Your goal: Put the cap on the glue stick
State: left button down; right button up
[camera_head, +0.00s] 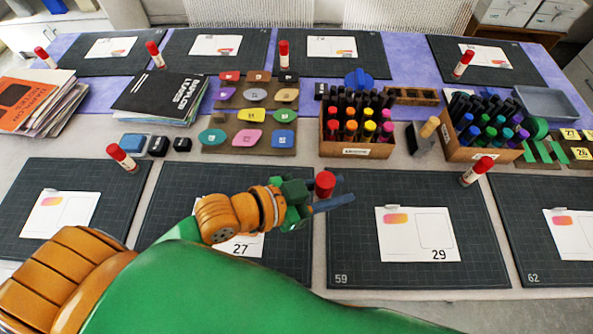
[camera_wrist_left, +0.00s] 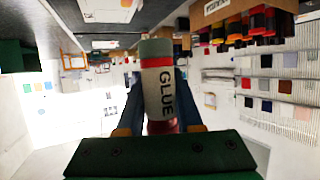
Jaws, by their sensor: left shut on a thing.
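A glue stick (camera_wrist_left: 162,90) with a white body lettered GLUE is between the fingers of my left gripper (camera_head: 326,192). The gripper is shut on it, over the gap between the two middle front mats. In the head view only the stick's red top end (camera_head: 325,182) shows clearly; the arm and fingers hide most of the body. The left wrist view shows a red band and a grey-green end at its top, and a pinkish-red part between the fingers. I cannot tell a separate loose cap. My right gripper is not in view.
Red-topped glue sticks stand on other mats, one at front left (camera_head: 122,157) and one at right (camera_head: 477,171). A marker box (camera_head: 356,151) and a second one (camera_head: 455,150) stand behind. The card marked 29 (camera_head: 418,234) lies on mat 59 (camera_head: 350,262), otherwise clear.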

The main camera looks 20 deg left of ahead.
pick_arm(q)
jog(key=w+a+f+b, duration=0.1)
jog(key=w+a+f, duration=0.1)
jog(key=w+f, duration=0.1)
jog(key=w+a+f+b, duration=0.2)
jog(key=w+a+f, duration=0.1)
jog(key=w, duration=0.1)
jog(key=w+a+f+b, duration=0.1)
jog(key=w+a+f, duration=0.2)
jog(key=w, duration=0.1)
jog(key=shift+f+b, duration=0.2)
jog(key=shift+b, duration=0.15)
jog(key=shift+w+a, duration=0.1)
jog(key=shift+a, duration=0.05)
jog(key=shift+w+a+f, duration=0.1)
jog(key=shift+f, duration=0.3)
jog(key=shift+w+f+b, duration=0.1)
jog(key=shift+f+b, duration=0.25)
jog(key=shift+f, duration=1.15)
